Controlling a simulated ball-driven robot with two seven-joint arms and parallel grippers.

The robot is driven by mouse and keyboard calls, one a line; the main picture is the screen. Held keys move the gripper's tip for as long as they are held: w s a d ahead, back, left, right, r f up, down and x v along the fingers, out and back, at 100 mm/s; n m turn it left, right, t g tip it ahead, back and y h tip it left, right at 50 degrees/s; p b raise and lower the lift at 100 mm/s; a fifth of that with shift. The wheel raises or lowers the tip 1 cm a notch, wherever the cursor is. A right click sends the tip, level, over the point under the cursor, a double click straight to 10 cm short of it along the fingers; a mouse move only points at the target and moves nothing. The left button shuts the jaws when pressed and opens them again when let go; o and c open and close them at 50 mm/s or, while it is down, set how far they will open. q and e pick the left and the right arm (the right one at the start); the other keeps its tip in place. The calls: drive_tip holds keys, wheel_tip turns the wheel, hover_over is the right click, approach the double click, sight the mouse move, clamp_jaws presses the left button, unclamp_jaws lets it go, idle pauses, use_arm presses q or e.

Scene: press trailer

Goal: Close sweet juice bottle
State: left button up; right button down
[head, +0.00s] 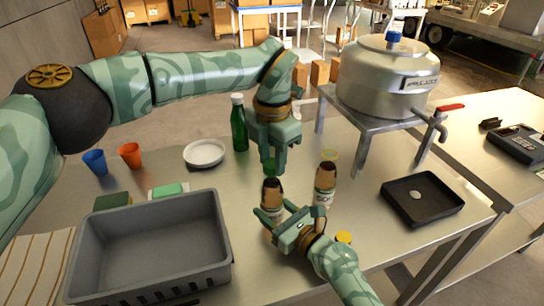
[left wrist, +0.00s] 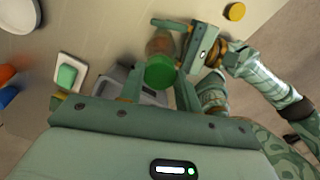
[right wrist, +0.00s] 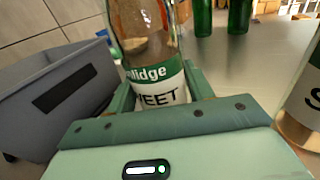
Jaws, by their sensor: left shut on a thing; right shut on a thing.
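The sweet juice bottle (head: 272,198) stands upright on the metal table. In the right wrist view its label reads "SWEET" (right wrist: 158,97). My right gripper (head: 290,222) is shut around its lower body. My left gripper (head: 272,165) is above the bottle, pointing down, shut on a green cap (head: 269,166). The cap also shows between the fingers in the left wrist view (left wrist: 160,73), over the bottle's neck. I cannot tell whether the cap touches the bottle mouth.
A second juice bottle (head: 325,182) stands close on the right. A yellow cap (head: 343,237) lies near my right wrist. A grey crate (head: 150,285) is at front left, a black tray (head: 450,208) at right. A green bottle (head: 239,125) and white plate (head: 204,153) stand behind.

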use_arm(q)
drive_tip(key=shift+m, duration=1)
drive_tip(key=o, duration=1.1)
drive_tip(key=shift+c, duration=0.2)
drive_tip(key=shift+r, duration=2.25)
drive_tip(key=shift+r, duration=0.1)
drive_tip(key=shift+c, duration=0.4)
